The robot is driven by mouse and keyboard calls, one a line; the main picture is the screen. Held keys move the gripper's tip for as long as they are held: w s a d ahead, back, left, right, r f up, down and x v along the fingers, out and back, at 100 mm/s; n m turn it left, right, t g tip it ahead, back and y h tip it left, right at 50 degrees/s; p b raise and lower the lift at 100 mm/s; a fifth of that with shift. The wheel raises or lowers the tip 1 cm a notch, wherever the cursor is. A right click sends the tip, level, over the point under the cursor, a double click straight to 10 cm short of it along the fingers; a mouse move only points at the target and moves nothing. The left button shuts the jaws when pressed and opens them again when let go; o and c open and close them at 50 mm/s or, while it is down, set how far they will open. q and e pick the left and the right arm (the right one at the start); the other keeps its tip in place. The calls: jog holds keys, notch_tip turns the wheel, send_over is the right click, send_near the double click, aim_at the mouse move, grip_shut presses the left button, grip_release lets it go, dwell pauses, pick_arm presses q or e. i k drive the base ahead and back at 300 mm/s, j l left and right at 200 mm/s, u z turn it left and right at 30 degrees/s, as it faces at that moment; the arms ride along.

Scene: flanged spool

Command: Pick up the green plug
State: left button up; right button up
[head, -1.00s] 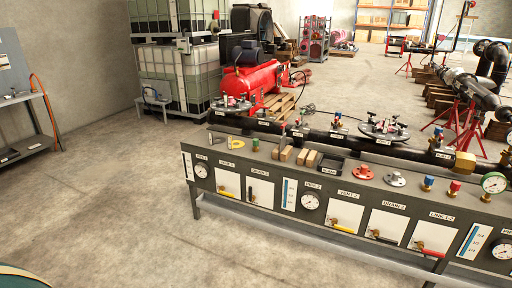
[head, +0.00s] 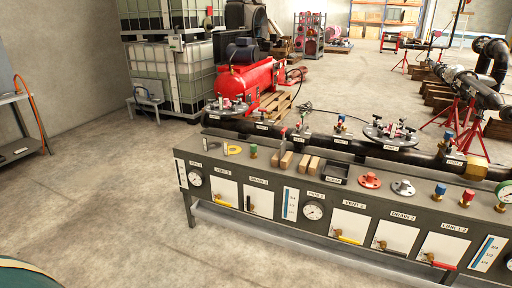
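The green plug (head: 254,151) is a small upright piece on the top of the long grey bench (head: 224,165). It stands between a yellow piece and the wooden blocks. Neither gripper shows in the head view. The plug is some way off, across open floor.
On the bench top lie a yellow piece (head: 232,150), wooden blocks (head: 287,160), a black tray (head: 335,173), a red flange (head: 370,180) and a grey flange (head: 403,187). Pipes run behind them. Valve handles stick out at the front. The concrete floor (head: 110,210) at left is clear.

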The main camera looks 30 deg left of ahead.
aim_at(254, 155)
jog(key=i+j+z, duration=0.1)
jog(key=i+j, duration=0.7)
jog(key=j, duration=0.2)
jog(key=z, duration=0.05)
